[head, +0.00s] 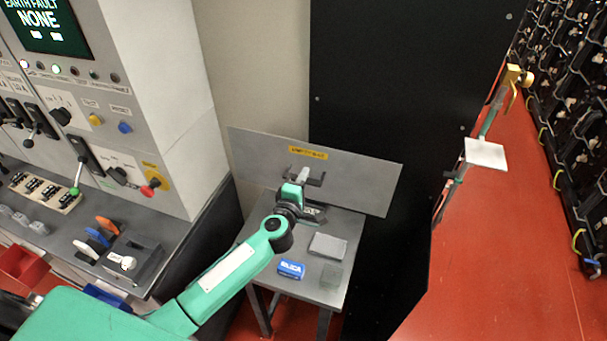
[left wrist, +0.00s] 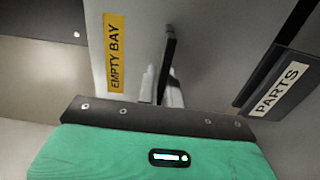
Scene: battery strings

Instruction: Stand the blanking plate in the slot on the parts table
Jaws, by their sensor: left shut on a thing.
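The blanking plate (head: 355,183) is a wide grey panel with a yellow label (head: 308,153) and a dark handle (head: 316,180). It is held broadly upright at the back of the parts table (head: 334,228). My left gripper (head: 303,175) is shut on the handle, in front of the plate. The left wrist view shows the plate (left wrist: 140,50) close up, its label reading EMPTY BAY. A dark piece marked PARTS (left wrist: 280,88) is at its right. A dark block (head: 313,214), perhaps the slot, shows partly behind my wrist; I cannot tell whether the plate's lower edge is in it.
On the parts table are a blue box (head: 291,268), a light grey block (head: 328,245) and a darker grey pad (head: 332,274). A control cabinet (head: 160,130) stands at the left. A tall black panel (head: 400,90) rises behind at the right.

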